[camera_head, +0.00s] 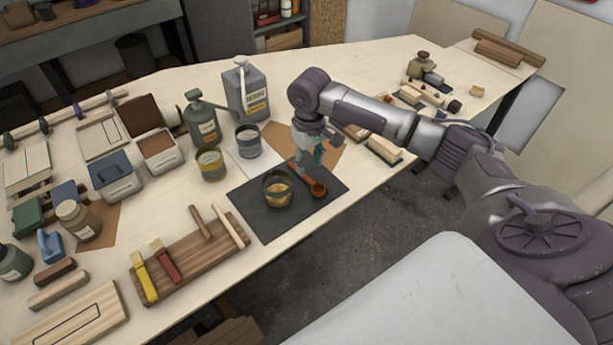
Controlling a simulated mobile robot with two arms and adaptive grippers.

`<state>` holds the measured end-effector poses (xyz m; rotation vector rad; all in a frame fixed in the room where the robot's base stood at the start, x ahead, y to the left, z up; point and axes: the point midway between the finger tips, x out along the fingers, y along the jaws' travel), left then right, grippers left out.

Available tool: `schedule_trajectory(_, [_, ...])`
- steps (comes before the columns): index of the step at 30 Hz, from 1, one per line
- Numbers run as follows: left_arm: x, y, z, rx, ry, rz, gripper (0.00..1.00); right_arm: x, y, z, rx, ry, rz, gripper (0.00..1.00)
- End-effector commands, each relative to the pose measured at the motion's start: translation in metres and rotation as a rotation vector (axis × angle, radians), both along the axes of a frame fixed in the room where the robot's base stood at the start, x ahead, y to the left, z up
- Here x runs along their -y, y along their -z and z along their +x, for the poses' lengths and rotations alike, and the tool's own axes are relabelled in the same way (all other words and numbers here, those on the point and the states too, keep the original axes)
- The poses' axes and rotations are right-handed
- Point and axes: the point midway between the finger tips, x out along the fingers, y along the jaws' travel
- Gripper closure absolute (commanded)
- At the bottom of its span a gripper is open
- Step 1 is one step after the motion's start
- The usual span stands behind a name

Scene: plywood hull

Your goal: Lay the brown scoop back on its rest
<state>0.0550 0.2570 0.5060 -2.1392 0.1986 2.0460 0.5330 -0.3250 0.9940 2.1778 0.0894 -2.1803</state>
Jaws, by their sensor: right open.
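The brown scoop (318,190) is at the right part of the dark mat (262,218), with its round bowl toward the front. Its handle runs back under my right gripper (312,174) and is partly hidden by it. The gripper points down, open, right over the handle; I cannot tell whether the fingers touch it. A separate rest under the scoop cannot be made out. A wooden rack (207,258) left of the mat carries a yellow brush, a red brush and wooden sticks. My left gripper is not in view.
An open tin (277,188) stands on the mat close left of the scoop. Two more tins (211,163) (248,141), a green oil can (202,122) and a grey canister (246,92) stand behind. Blocks and brushes (384,149) lie right of my gripper. The table's front edge is near the mat.

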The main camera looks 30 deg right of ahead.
Motion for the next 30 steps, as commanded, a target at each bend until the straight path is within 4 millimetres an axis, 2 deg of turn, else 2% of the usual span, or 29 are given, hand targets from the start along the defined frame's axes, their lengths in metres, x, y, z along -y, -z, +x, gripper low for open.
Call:
schedule_trajectory(5, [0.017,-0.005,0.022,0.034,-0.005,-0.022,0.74,-0.001,0.011,0.000,0.000,-0.002,0.000,0.54])
schedule_trajectory(7, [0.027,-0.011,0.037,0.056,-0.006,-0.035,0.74,-0.001,0.019,0.000,-0.003,-0.002,0.000,0.54])
schedule_trajectory(10, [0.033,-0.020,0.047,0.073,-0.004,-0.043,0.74,-0.002,0.034,0.001,-0.003,-0.001,0.000,0.54])
schedule_trajectory(15, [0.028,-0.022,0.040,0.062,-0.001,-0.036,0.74,-0.001,0.056,0.001,0.000,-0.002,-0.001,0.54])
schedule_trajectory(23, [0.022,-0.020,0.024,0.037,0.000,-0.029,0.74,-0.002,0.060,0.002,0.003,-0.003,-0.001,0.54])
schedule_trajectory(30, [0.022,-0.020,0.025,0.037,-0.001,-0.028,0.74,-0.001,0.059,0.002,0.002,-0.003,-0.001,0.93])
